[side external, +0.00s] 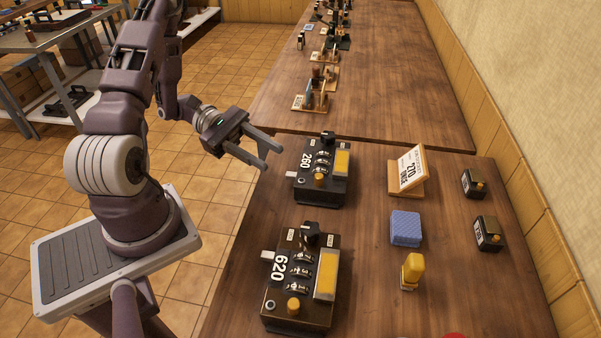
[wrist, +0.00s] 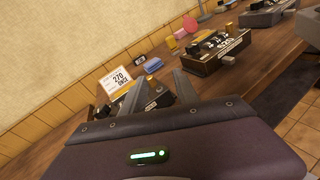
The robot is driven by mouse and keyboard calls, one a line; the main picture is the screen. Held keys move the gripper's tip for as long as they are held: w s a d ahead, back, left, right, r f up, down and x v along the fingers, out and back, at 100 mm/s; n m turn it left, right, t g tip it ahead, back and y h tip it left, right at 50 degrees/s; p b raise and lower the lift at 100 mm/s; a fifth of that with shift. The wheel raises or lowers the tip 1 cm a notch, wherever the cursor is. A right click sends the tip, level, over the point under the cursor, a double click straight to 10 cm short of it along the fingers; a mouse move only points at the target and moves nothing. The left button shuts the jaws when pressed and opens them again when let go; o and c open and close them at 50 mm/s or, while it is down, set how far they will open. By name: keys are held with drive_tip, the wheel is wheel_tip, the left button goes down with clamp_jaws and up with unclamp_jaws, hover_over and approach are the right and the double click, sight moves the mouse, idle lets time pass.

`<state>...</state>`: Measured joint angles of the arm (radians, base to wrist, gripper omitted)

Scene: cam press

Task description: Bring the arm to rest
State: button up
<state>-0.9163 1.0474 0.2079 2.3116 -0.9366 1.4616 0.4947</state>
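My gripper (side external: 268,153) is held in the air over the left edge of the wooden table, close to the black device marked 260 (side external: 322,172). Its two fingers are apart with nothing between them. In the wrist view, the fingers (wrist: 165,95) show ahead of the gripper body and partly hide a black device behind them. The second black device, marked 620 (side external: 301,283), sits nearer the camera in the side view. A sign reading 270 (side external: 408,172) stands to the right of the first device, and it also shows in the wrist view (wrist: 117,79).
Two small black boxes (side external: 473,184) (side external: 488,233) sit near the wall. A second table (side external: 400,80) behind carries several wooden stands. A red thing shows at the bottom edge.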

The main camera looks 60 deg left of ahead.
drive_tip(key=s+d+r+m+y, duration=0.4)
drive_tip(key=r+m+y, duration=0.3)
drive_tip(key=r+m, duration=0.2)
drive_tip(key=s+d+r+m+y, duration=0.5)
drive_tip(key=s+r+m+y, duration=0.2)
drive_tip(key=m, duration=0.3)
drive_tip(key=shift+r+m+y, duration=0.4)
drive_tip(key=shift+r+y, duration=0.3)
drive_tip(key=shift+r, duration=0.15)
